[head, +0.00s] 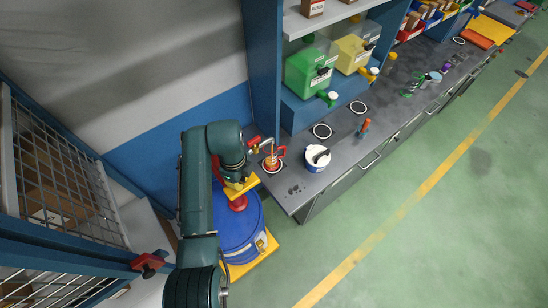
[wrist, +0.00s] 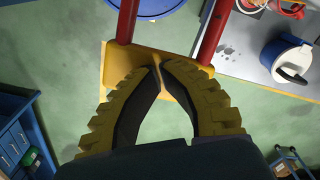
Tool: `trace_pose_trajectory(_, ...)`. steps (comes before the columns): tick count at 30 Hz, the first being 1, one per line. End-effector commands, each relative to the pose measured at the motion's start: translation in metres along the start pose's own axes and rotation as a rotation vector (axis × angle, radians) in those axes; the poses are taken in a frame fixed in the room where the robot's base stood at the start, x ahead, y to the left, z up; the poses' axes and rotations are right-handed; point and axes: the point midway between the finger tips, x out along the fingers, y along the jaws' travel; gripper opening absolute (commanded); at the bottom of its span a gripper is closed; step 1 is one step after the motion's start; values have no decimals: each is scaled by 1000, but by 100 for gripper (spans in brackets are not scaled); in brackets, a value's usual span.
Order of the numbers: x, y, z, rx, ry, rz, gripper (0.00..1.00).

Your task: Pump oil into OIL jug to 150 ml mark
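The blue oil drum (head: 232,235) stands on the floor at the bench's left end, with a red pump (head: 238,203) on top. My gripper (head: 240,184) is over the drum at the yellow pump handle. In the wrist view my gripper (wrist: 159,68) has its fingertips closed on a thin upright fin of the yellow handle (wrist: 190,67), which joins two red rods (wrist: 214,30). A jug with an orange-red handle (head: 273,160) stands on the bench's left end, close to the pump's outlet; part of it shows in the wrist view (wrist: 291,8). Its label, marks and oil level are unreadable.
A blue-and-white tub (head: 316,160) stands right of the jug on the grey bench (head: 290,189). Green (head: 308,72) and yellow (head: 352,52) tapped containers sit on the shelf behind. A wire cage (head: 60,170) stands left. The green floor in front is clear.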

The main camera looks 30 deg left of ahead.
Motion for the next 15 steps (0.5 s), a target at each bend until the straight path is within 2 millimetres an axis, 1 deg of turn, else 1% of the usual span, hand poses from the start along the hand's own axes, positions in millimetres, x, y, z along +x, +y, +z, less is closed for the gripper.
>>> trace_pose_trajectory(1, 5, 1, 0, -1, -1, 2, 0)
trace_pose_trajectory(15, 27, 1, 0, -1, -1, 2, 0)
